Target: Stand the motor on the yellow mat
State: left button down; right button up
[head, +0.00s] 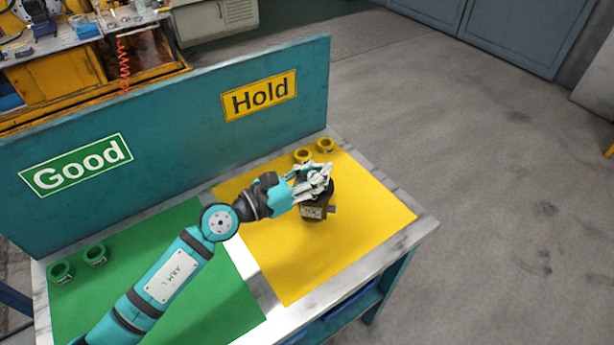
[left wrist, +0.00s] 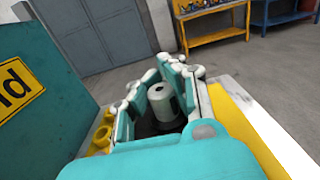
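The motor (head: 314,209) has a dark brownish body with a small grey port on its right side. It looks upright over the yellow mat (head: 370,212), near the middle; I cannot tell whether its base touches the mat. My left gripper (head: 318,178) is at the motor's top, its pale fingers hiding part of it. In the left wrist view, a pale cylinder on the motor (left wrist: 161,101) stands between the fingers of my left gripper (left wrist: 162,92). I cannot tell whether the fingers press on it. My right gripper is not in view.
Two yellow rings (head: 303,156) lie at the mat's back edge. A green mat (head: 190,275) with two green rings (head: 95,255) is on the left. A teal panel with "Good" and "Hold" signs (head: 259,96) stands behind. The mat's front and right are clear.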

pick_arm(q)
notch_tip(320, 180, down, 3)
jog(key=shift+r+b, duration=0.15)
jog(key=shift+b, duration=0.6)
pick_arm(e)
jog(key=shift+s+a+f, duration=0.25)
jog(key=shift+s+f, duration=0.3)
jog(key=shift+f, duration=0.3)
pick_arm(q)
jog(key=shift+f, duration=0.2)
jog(key=c, duration=1.9)
grip_release()
jog(key=shift+f, duration=0.3)
jog(key=o, duration=0.5)
jog(key=shift+s, duration=0.1)
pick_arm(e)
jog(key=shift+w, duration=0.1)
